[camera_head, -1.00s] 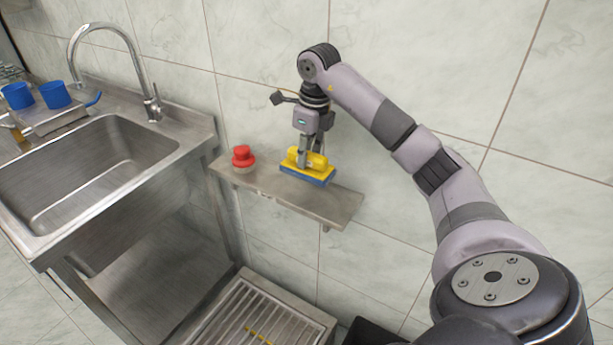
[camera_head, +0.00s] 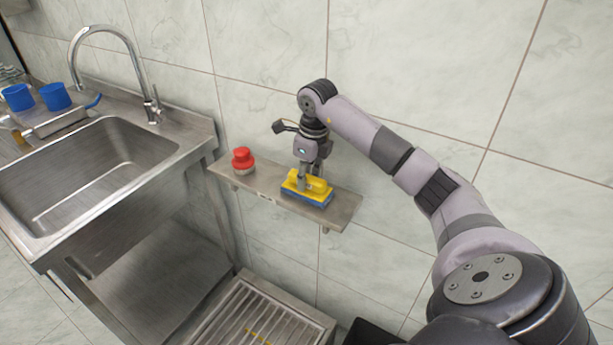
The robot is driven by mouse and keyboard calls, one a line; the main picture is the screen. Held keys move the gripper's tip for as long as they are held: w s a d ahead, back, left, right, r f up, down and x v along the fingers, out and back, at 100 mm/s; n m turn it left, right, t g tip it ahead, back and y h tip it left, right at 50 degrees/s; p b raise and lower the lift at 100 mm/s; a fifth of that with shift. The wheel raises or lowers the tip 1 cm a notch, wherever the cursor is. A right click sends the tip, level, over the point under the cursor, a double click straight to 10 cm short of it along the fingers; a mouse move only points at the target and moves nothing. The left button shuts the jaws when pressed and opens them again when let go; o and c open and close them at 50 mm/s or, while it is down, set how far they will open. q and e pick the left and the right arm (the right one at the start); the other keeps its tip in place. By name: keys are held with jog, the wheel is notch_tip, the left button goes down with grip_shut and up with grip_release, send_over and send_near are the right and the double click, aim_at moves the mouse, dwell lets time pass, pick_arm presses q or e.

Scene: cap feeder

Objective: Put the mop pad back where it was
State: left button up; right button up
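The mop pad (camera_head: 318,187) is a yellow block with a blue underside. It is on the steel wall shelf (camera_head: 343,211), right of the shelf's middle, and looks flat against it. My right gripper (camera_head: 303,185) points down at the pad's yellow handle from above. Its fingers are at the handle and partly hidden by it, and they appear shut on it. My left gripper is not in view.
A red knob-like item (camera_head: 242,160) stands on the shelf's left part. A steel sink (camera_head: 95,175) with a tap (camera_head: 152,100) is at left, with blue cups (camera_head: 55,96) behind. A slatted steel grate (camera_head: 262,318) lies below the shelf.

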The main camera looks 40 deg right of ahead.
aim_at(311, 178)
jog(key=o, duration=0.3)
jog(key=shift+o, duration=0.2)
notch_tip(311, 178, up, 12)
jog(key=s, duration=0.1)
jog(key=shift+s+d, duration=0.2)
dwell(0.6)
